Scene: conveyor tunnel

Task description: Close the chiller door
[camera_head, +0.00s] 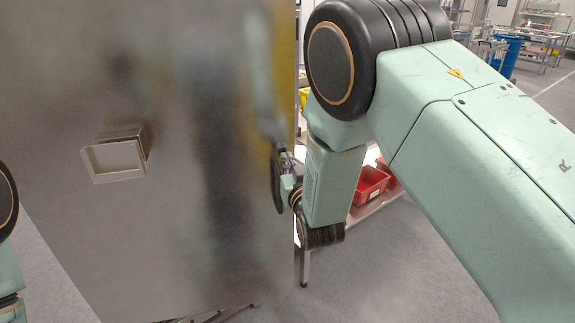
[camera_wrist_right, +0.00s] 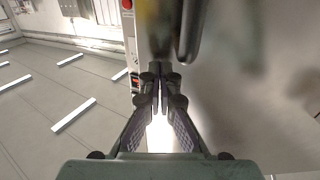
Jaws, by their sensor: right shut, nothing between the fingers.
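The chiller door (camera_head: 215,200) is a large brushed-metal panel filling the left and middle of the head view. A square metal frame-like fitting (camera_head: 115,158) stands out from its face. My right gripper (camera_head: 284,172) is at the door's right edge, small and partly hidden by my arm. In the right wrist view my right gripper (camera_wrist_right: 160,88) is shut and empty, with the door's grey face (camera_wrist_right: 260,90) to its right. A dark vertical bar (camera_wrist_right: 191,30) shows just beyond the fingertips. I cannot tell whether the fingers touch the door. My left gripper is out of view.
Red bins (camera_head: 370,184) sit on a low shelf behind my right arm. A blue barrel (camera_head: 505,55) and workbenches are far back. A post with a red button (camera_wrist_right: 127,4) stands beyond the gripper in the wrist view. Open floor (camera_wrist_right: 60,85) lies left there.

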